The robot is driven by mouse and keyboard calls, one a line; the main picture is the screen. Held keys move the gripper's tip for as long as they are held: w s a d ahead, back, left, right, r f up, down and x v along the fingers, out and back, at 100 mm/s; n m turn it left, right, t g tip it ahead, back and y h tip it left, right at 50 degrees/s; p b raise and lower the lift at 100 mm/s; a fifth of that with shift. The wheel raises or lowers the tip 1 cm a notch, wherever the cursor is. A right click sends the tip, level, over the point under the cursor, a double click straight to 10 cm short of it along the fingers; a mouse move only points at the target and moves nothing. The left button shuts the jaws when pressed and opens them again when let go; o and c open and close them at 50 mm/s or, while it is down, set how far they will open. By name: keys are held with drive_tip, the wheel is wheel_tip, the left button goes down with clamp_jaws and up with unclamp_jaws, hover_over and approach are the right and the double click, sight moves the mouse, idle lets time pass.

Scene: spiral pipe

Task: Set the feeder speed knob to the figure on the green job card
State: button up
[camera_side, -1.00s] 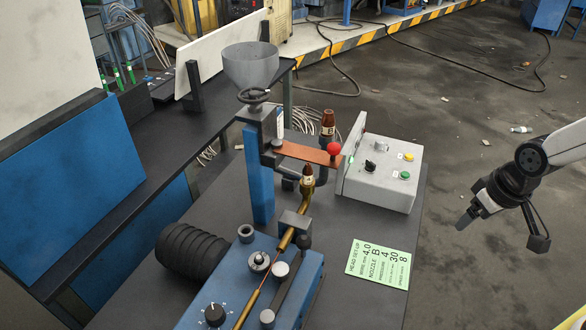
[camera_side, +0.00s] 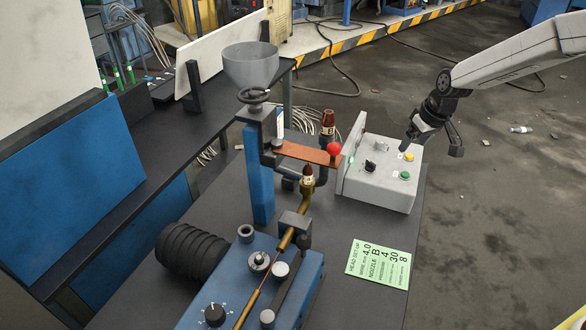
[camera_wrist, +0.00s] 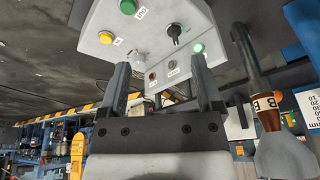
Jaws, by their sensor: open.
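The green job card (camera_side: 378,264) lies flat on the dark bench; its lines include 4.0, NOZZLE B, 4, 30 and 8, with small labels hard to read. A black knob (camera_side: 214,314) with a scale around it is on the blue feeder unit (camera_side: 250,262). Another black knob (camera_side: 370,165) is on the grey control box (camera_side: 400,192); it also shows in the wrist view (camera_wrist: 175,33). I cannot read which is the feeder speed knob. My gripper (camera_side: 407,143) is open and empty above the control box's back right part; its fingers also show in the wrist view (camera_wrist: 160,62).
The box carries a green button (camera_side: 405,175) and a yellow button (camera_side: 409,157). A red ball-topped lever (camera_side: 334,149), brown nozzles (camera_side: 328,121) and a grey hopper (camera_side: 251,66) stand to its left. Bench around the card is clear.

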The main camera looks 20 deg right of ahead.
drive_tip(key=n, duration=0.1)
approach(381, 141)
drive_tip(key=f, duration=0.1)
drive_tip(key=shift+d+f+t+y, duration=0.3)
drive_tip(key=shift+t+y, duration=0.1)
drive_tip(key=shift+t, duration=0.1)
drive_tip(key=shift+f, duration=0.15)
drive_tip(key=shift+x, duration=3.75)
clamp_jaws()
